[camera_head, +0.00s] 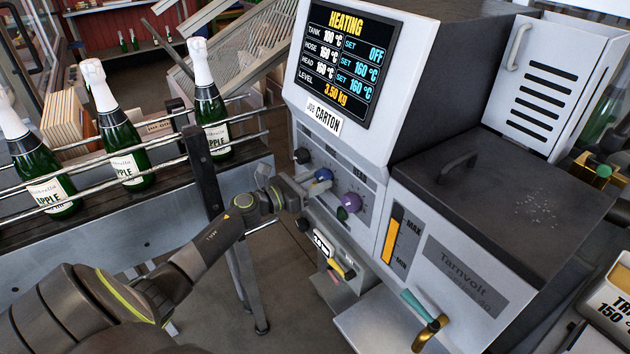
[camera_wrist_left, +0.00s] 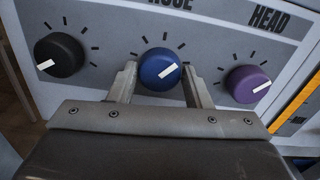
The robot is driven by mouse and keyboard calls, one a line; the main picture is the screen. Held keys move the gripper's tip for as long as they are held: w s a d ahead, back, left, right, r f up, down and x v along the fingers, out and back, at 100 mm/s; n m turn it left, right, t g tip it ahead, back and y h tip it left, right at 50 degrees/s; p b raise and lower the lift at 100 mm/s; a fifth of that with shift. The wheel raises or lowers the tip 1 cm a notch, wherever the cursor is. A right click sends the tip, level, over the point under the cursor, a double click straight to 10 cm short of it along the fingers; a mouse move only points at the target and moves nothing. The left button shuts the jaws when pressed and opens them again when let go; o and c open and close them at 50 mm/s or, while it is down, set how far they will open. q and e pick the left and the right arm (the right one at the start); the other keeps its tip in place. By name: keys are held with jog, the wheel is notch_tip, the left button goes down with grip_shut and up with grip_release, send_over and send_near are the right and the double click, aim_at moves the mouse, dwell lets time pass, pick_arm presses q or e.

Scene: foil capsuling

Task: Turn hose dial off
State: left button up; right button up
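The hose dial is a blue round knob (camera_wrist_left: 160,69) under the HOSE label in the left wrist view. Its white mark points to the upper right. It also shows in the head view as a blue spot (camera_head: 323,175) on the machine's front panel, partly covered by my gripper. My left gripper (camera_wrist_left: 160,78) is at the dial, one finger on each side. The fingers are apart, with a thin gap seeming to show beside the knob; contact is not clear. The display (camera_head: 344,62) reads TANK set OFF and HOSE set 160 °C. My right gripper is not in view.
A black dial (camera_wrist_left: 61,55) is left of the blue one and a purple dial (camera_wrist_left: 247,84) under HEAD is right of it, both close. Green bottles (camera_head: 122,150) stand on a railed conveyor (camera_head: 150,215) left of my arm. A brass-and-teal handle (camera_head: 428,325) juts out below.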

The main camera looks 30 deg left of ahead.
pick_arm(q)
jog(key=c, duration=0.5)
